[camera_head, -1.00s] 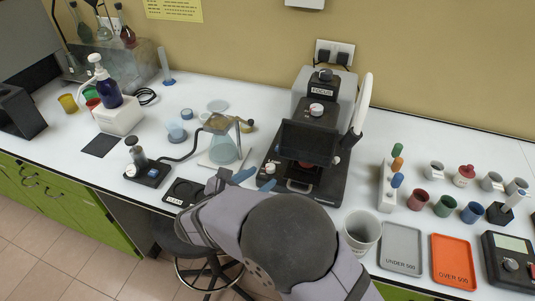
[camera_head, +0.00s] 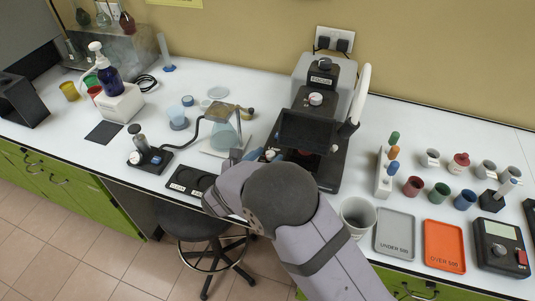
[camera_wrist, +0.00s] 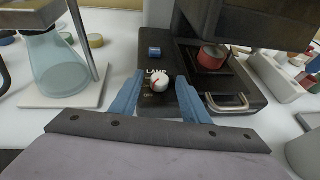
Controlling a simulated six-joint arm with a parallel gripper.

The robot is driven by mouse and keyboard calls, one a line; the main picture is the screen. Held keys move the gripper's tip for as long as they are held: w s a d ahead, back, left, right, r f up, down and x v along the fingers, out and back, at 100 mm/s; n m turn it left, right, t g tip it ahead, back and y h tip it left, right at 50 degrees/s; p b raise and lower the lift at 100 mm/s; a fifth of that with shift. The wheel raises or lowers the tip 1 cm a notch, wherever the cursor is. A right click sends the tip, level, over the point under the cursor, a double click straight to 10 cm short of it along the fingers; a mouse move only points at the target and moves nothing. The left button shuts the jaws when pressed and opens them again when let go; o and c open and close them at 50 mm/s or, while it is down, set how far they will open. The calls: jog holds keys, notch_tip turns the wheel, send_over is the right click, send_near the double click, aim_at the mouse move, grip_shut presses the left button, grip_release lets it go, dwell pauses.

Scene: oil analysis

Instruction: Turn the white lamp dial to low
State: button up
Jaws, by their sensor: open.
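The white lamp dial (camera_wrist: 159,82) has a red pointer mark and sits on the black base of the microscope-like device, beside small white lettering that is partly hidden. Its exact setting is hard to read. My gripper (camera_wrist: 160,92) is open, with one blue finger on each side of the dial. I cannot tell whether either finger touches it. In the head view, the white dial (camera_head: 270,154) shows at the front left of the device (camera_head: 318,131), close to my gripper's blue fingers.
A red cup (camera_wrist: 212,57) sits on the device's stage, with a metal handle (camera_wrist: 228,103) in front. A glass flask (camera_wrist: 60,68) on a stand is to the left. A blue button (camera_wrist: 154,51) lies behind the dial. Another white knob (camera_head: 316,99) is higher on the device.

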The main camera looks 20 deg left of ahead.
jog(key=shift+w+f, duration=0.15)
jog(key=shift+w, duration=0.15)
jog(key=shift+c, duration=0.7)
jog(key=c, duration=0.9)
jog(key=shift+m+h, duration=0.3)
jog(key=shift+h, duration=0.1)
jog(key=shift+w+a+f+m+g+h+b, duration=0.1)
jog(key=shift+m+g+h+b, duration=0.05)
jog(key=shift+m+h+b, duration=0.25)
jog(key=shift+s+a+f+m+g+h+b, duration=0.1)
jog(key=shift+m+g+h+b, duration=0.15)
jog(key=shift+m+h, duration=0.25)
jog(key=shift+w+a+m+g+h+b, duration=0.1)
jog(key=shift+m+h+b, duration=0.3)
jog(key=shift+h, duration=0.1)
jog(key=shift+w+a+m+g+h+b, duration=0.1)
jog(key=shift+m+g+h+b, duration=0.6)
jog(key=shift+m+h+b, duration=0.5)
jog(key=shift+m+g+h, duration=0.3)
jog(key=shift+r+m+g+h+b, duration=0.2)
jog(key=shift+m+g+h+b, duration=0.1)
jog(key=shift+m+h+b, duration=0.25)
